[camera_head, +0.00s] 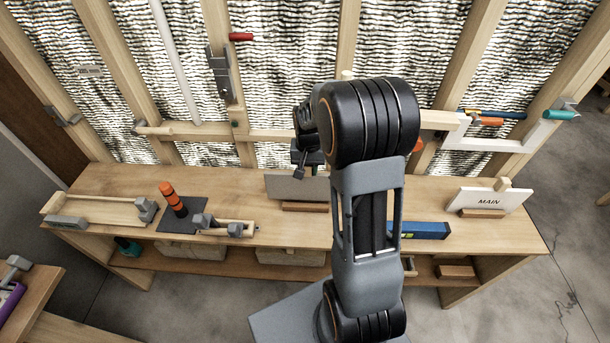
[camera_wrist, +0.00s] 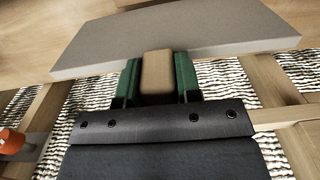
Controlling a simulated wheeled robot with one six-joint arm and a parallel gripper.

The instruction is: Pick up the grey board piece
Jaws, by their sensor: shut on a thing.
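The grey board piece (camera_wrist: 185,35) is a flat grey panel with a small wooden block (camera_wrist: 157,73) as a handle on it. In the wrist view my gripper (camera_wrist: 158,80) has its green fingers on both sides of that block, shut on it. In the head view the grey board (camera_head: 293,186) stands near upright at the middle of the workbench, by a small wooden base (camera_head: 304,207). I cannot tell whether the board touches the base.
The workbench (camera_head: 270,237) carries a white MAIN board (camera_head: 488,200) at the right, a blue level (camera_head: 418,230) right of my arm, and clamps with an orange-handled tool (camera_head: 173,198) at the left. A stud wall with white pipes (camera_head: 520,138) stands close behind.

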